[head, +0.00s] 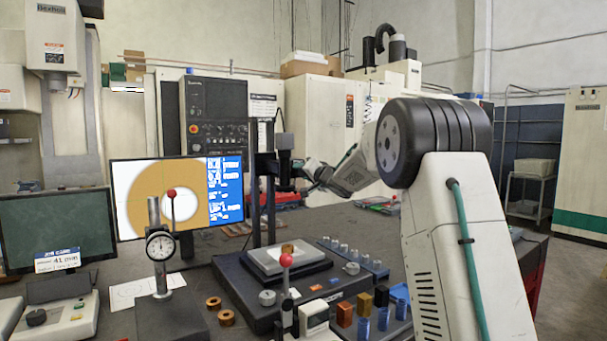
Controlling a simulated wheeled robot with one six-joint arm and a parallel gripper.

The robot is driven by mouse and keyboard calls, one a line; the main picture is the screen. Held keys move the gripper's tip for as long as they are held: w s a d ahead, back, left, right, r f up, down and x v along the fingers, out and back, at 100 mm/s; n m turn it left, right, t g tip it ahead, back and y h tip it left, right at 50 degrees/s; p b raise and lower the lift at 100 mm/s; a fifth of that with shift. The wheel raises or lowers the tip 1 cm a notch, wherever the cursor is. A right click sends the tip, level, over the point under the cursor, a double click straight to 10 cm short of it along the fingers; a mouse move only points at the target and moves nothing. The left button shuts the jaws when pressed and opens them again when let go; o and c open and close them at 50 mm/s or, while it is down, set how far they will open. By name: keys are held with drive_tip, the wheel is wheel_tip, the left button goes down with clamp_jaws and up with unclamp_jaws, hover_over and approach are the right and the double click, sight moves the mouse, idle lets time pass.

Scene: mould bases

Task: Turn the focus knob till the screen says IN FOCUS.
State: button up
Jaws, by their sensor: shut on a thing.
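The screen (178,198) stands at the back left of the bench. It shows a tan ring with a white centre and a blue panel of small white text, too small to read. The black microscope column (262,205) stands right of it, above a stage (285,260) bearing a small brass-coloured part (288,248). My gripper (302,170) reaches in from the right to the upper part of the column. It is shut on what seems to be the focus knob, which is mostly hidden by the fingers and the dark head of the instrument.
A dial gauge (160,246) on a stand and two brass rings (227,317) are at the front left. A red-topped lever (286,260) stands in front of the stage. Coloured blocks (363,305) and a blue rack (352,256) lie at the right. A dark monitor (58,228) is at far left.

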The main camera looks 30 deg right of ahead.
drive_tip(key=shift+m, duration=1.2)
drive_tip(key=o, duration=1)
drive_tip(key=shift+s, duration=0.1)
drive_tip(key=s, duration=0.7)
drive_tip(key=shift+s+d, duration=0.2)
drive_tip(key=shift+s, duration=0.1)
